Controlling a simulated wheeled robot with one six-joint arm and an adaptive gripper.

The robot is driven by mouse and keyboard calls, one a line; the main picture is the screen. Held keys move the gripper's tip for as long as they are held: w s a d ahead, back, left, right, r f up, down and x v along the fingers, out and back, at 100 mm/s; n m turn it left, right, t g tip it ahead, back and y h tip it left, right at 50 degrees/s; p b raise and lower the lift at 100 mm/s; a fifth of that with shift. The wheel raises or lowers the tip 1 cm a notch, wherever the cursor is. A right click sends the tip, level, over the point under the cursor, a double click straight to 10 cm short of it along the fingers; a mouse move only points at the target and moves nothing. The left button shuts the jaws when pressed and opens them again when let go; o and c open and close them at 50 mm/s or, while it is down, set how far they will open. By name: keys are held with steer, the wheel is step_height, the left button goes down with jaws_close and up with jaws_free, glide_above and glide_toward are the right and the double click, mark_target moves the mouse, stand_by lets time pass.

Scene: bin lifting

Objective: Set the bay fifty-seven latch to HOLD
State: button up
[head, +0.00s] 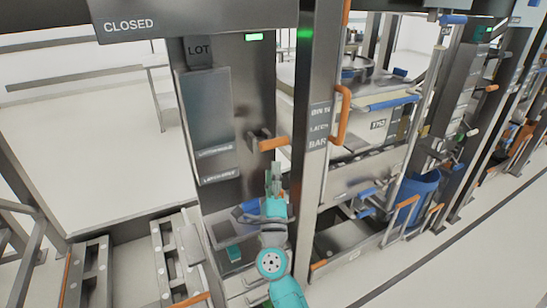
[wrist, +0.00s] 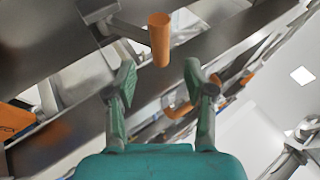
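A latch handle with an orange grip (head: 273,143) sticks out from the grey metal panel in the head view, just above my gripper. In the wrist view the orange grip (wrist: 160,38) stands ahead of my fingers, near the middle of the gap. My gripper (head: 275,180) is open, its two green-padded fingers (wrist: 160,85) apart with nothing between them. The grip looks apart from both fingers. I cannot read a bay number or a HOLD mark.
A larger orange handle (head: 342,115) is on the column to the right. A blue bin (head: 418,192) stands farther right. Open floor (head: 440,275) lies at the lower right.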

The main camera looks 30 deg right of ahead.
steer(key=v, duration=0.2)
steer(key=shift+s+a+f, duration=0.15)
steer(key=shift+f, duration=0.1)
stand_by(0.6)
steer(key=s+a+f+n+g+y, duration=0.1)
steer(key=s+a+f+n+y, duration=0.15)
steer(key=s+f+n, duration=0.65)
steer(key=s+a+f+n+y, duration=0.2)
steer(key=s+f+n+y, duration=0.3)
steer(key=s, duration=0.8)
steer(key=s+a+f+n+g+y, duration=0.1)
steer(key=s+n, duration=0.3)
steer(key=s, duration=0.5)
steer(key=s+a+n+g+y, duration=0.1)
steer(key=s+n+g, duration=0.2)
steer(key=s, duration=0.6)
steer(key=s+a+f+n+g+y, duration=0.1)
steer(key=s+n, duration=0.4)
steer(key=s, duration=0.5)
steer(key=shift+a+f+g, duration=0.4)
steer(key=shift+g, duration=0.1)
